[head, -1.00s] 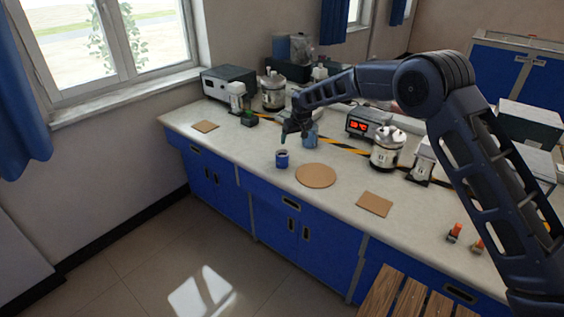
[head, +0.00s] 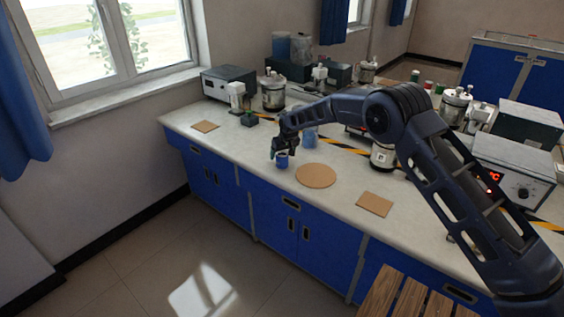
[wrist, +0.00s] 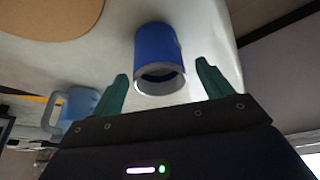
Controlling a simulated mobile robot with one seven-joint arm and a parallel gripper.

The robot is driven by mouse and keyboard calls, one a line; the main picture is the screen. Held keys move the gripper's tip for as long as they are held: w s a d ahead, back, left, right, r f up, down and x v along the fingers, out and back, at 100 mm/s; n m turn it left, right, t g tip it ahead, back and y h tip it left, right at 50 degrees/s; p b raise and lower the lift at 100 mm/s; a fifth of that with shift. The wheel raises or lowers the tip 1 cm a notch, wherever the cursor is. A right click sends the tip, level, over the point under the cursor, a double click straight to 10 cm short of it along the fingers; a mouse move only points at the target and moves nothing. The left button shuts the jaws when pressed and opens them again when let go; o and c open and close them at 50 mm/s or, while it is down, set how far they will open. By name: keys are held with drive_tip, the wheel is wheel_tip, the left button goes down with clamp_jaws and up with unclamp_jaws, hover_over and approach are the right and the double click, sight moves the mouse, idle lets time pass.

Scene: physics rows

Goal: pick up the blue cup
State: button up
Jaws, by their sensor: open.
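The small blue cup (head: 282,162) stands upright near the front edge of the bench. My gripper (head: 281,152) is right above and around its upper part in the head view. In the wrist view the blue cup (wrist: 158,55) shows its pale rim and open mouth just ahead of the two green fingertips (wrist: 160,82). The fingers are apart, one on each side of the cup's rim, with gaps showing between them and the cup. Nothing is held.
A light blue mug or jug (wrist: 75,108) stands nearby; it also shows behind my gripper in the head view (head: 310,140). A round brown mat (head: 316,175) lies right of the cup, and a square mat (head: 374,204) farther right. Lab equipment stands behind.

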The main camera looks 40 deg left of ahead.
drive_tip(key=x, duration=0.3)
drive_tip(key=shift+a+f, duration=0.1)
drive_tip(key=shift+f, duration=0.25)
drive_tip(key=c, duration=1.1)
drive_tip(key=shift+o, duration=0.2)
drive_tip(key=shift+r, duration=0.1)
